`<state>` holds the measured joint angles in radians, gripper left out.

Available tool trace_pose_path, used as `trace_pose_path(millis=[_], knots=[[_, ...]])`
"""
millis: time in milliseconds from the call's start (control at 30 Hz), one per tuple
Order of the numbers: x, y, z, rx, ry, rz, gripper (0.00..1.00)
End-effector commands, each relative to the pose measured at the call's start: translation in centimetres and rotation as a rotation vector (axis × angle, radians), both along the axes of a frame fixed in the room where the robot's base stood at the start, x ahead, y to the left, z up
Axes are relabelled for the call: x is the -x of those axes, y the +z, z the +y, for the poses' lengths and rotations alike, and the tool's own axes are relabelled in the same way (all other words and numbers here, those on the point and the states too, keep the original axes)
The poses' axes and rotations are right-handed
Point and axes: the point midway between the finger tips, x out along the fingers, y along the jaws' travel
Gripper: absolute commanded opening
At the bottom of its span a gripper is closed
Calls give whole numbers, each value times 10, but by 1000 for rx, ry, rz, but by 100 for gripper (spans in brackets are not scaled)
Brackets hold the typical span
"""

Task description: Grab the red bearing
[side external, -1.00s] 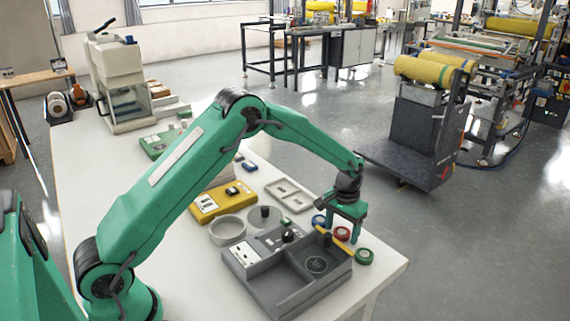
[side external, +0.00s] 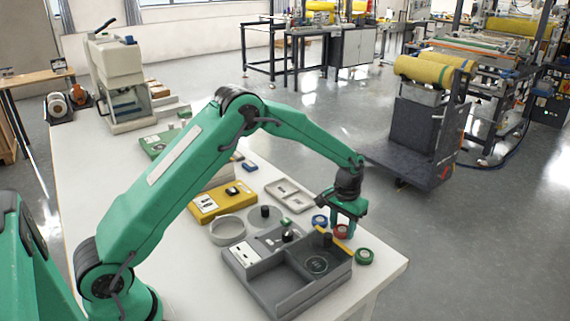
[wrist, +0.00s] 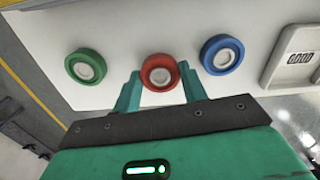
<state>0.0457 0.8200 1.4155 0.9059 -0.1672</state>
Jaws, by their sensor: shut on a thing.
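The red bearing (wrist: 160,62) is a red ring with a pale centre, in the middle of the wrist view. It sits between the two fingers of my gripper (wrist: 160,82), which are shut on it. In the side view the red bearing (side external: 342,231) shows low between the fingers of my gripper (side external: 343,226), at table level. A blue bearing (wrist: 222,54) lies to its right in the wrist view, and a green bearing (wrist: 86,66) to its left. Both are apart from the fingers.
A grey compartment tray (side external: 262,290) stands close in front of my gripper, with a yellow strip (side external: 336,242) near its corner. A pale tray (side external: 289,195) and a yellow box (side external: 216,204) lie behind. The white table (side external: 388,262) ends just to the right.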

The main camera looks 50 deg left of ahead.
Motion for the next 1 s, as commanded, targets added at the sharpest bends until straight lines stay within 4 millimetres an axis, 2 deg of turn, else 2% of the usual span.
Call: trace_pose_path(millis=[233,700,1000], knots=[[-1,33,0,1,0,-4,18],[44,81,-68,1,-3,-3,18],[62,99,-93,0,-1,-1,18]])
